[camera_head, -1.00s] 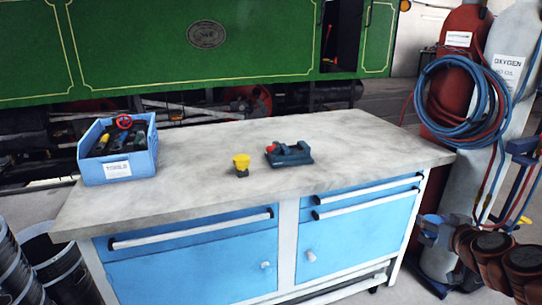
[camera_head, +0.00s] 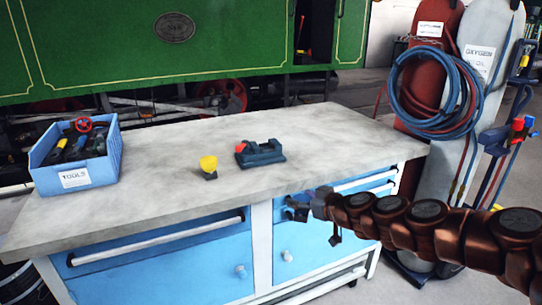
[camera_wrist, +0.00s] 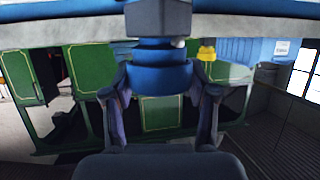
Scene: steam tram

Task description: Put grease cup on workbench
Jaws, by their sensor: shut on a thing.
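My gripper (camera_head: 316,212) is in front of the workbench's right drawers, at the end of my copper-coloured arm. In the wrist view my gripper (camera_wrist: 160,98) is shut on a blue, rounded thing with a dark end, seemingly the grease cup (camera_wrist: 160,75). In the head view the held thing is too small to tell from the fingers. The workbench (camera_head: 150,195) has a grey top and blue drawers. My gripper appears in front of its near edge, apart from the bare top.
On the bench stand a blue tool box (camera_head: 75,180), a yellow-topped item (camera_head: 208,167) and a dark blue vise-like tool (camera_head: 260,153). The top's right part is clear. Gas cylinders (camera_head: 470,105) with hoses stand at the right. A green tram (camera_head: 180,55) is behind.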

